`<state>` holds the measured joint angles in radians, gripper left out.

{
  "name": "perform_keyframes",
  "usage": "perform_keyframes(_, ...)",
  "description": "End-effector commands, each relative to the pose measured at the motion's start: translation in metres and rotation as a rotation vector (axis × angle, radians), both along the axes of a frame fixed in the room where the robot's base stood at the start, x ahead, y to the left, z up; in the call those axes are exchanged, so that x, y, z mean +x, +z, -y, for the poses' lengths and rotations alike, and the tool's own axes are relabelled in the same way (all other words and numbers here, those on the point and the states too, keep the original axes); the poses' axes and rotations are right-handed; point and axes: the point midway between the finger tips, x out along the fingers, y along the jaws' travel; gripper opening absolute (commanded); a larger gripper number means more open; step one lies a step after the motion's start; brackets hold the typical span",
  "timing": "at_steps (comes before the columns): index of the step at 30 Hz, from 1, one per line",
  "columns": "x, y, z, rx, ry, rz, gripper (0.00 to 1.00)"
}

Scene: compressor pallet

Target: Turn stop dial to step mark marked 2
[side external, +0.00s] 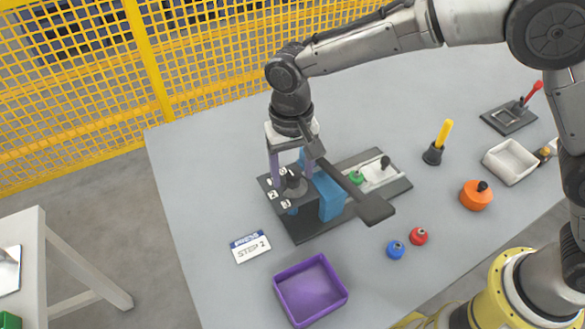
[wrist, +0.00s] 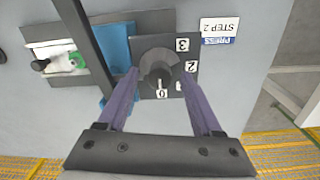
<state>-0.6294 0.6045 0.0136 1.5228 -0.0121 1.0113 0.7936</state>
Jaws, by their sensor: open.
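The stop dial (side external: 293,184) is a dark round knob on a dark plate at the left end of a press fixture. In the wrist view the dial (wrist: 157,66) shows a pale pointer line directed at the mark 0 (wrist: 162,93). The mark 2 (wrist: 191,67) and mark 3 (wrist: 182,44) are white tiles around it; the mark between 0 and 2 is partly hidden by a finger. My gripper (side external: 291,172) has two purple fingers, open on either side of the dial, with a gap to it. It also shows in the wrist view (wrist: 163,75).
A blue block (side external: 328,196) and a long dark lever (side external: 350,184) stand right beside the dial. A card reading "PRESS STEP 2" (side external: 250,247) lies left of the fixture. A purple tray (side external: 310,291), blue knob (side external: 395,250) and red knob (side external: 418,236) lie in front.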

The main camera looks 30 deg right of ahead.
Motion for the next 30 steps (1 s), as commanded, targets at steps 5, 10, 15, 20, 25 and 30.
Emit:
perform_keyframes(5,0.0000,0.0003,-0.0001,0.000,0.000,0.000,0.40)
perform_keyframes(10,0.0000,0.0004,-0.0001,0.000,0.000,0.000,0.09)
perform_keyframes(15,0.0000,0.0006,-0.0002,0.000,0.000,0.000,0.00)
perform_keyframes(20,0.0000,0.0007,-0.0002,0.000,0.009,0.000,0.00)
perform_keyframes(25,0.0001,0.0007,-0.0003,0.000,0.055,0.000,0.00)
perform_keyframes(30,0.0000,0.0010,-0.0001,0.000,0.154,0.001,0.00)
